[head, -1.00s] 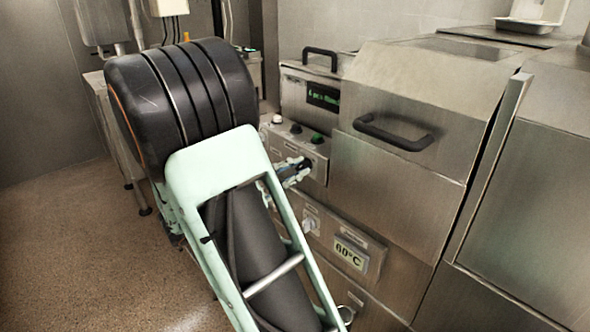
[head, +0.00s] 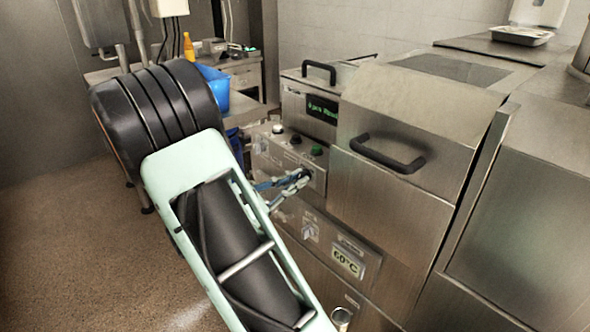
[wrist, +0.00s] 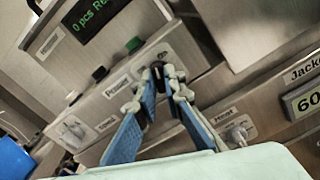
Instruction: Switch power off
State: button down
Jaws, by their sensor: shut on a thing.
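A steel machine has a control panel with a dark knob (wrist: 157,69), which also shows in the head view (head: 305,174). My gripper (wrist: 158,78) has its blue fingers closed around this knob from the front, and its tips hide part of it. In the head view my gripper (head: 296,180) reaches the panel from the left. A light rotary switch (wrist: 236,131) sits on the lower panel at right, and another (wrist: 72,132) at left.
Green (wrist: 133,44) and white (head: 277,129) buttons sit on the panel near the fingers. A green-lit display (head: 322,108) is above. A lid with a black handle (head: 388,155) stands to the right, and a 60°C display (head: 347,262) below. A blue container (head: 214,88) is behind my arm.

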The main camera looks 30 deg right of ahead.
jog(key=n+p, duration=0.3)
jog(key=p, duration=0.1)
jog(key=shift+r+n, duration=0.3)
jog(key=shift+n, duration=0.1)
jog(key=n+p, duration=0.3)
jog(key=p, duration=0.1)
jog(key=shift+n, duration=0.3)
jog(key=shift+f+n+p, duration=0.15)
jog(key=shift+n+p, duration=1.1)
jog(key=shift+n, duration=0.2)
jog(key=shift+f+n+p, duration=0.15)
jog(key=shift+n+p, duration=1.05)
jog(key=shift+n, duration=0.25)
jog(key=c, duration=2)
grip_release()
jog(key=shift+a, duration=0.1)
jog(key=a, duration=0.4)
jog(key=s+a, duration=0.1)
jog(key=a, duration=0.6)
jog(key=shift+s+a, duration=0.35)
jog(key=shift+a, duration=0.05)
